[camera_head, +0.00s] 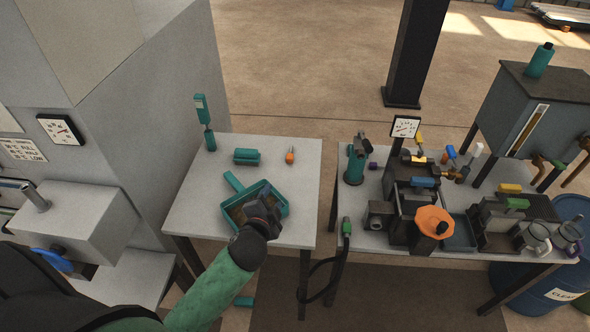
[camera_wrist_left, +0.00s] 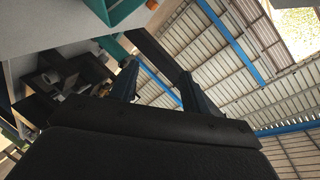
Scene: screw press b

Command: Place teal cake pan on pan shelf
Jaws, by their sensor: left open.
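The teal cake pan (camera_head: 249,194), a shallow square tray with a handle and something brownish inside, lies on the left grey table. My left gripper (camera_head: 266,212) is over the pan's right part and hides some of it; I cannot tell whether it touches. In the left wrist view the two fingers of my left gripper (camera_wrist_left: 160,88) are apart with nothing between them. A teal edge, likely the pan (camera_wrist_left: 118,12), shows at the top there. My right gripper is not in view. I cannot tell which surface is the pan shelf.
The left table (camera_head: 300,165) also holds a teal block-shaped tool (camera_head: 247,157), an orange-tipped item (camera_head: 290,156) and a teal upright tool (camera_head: 206,125). A grey machine (camera_head: 150,120) stands left. The right table carries a press with an orange wheel (camera_head: 434,221). A dark post stands behind.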

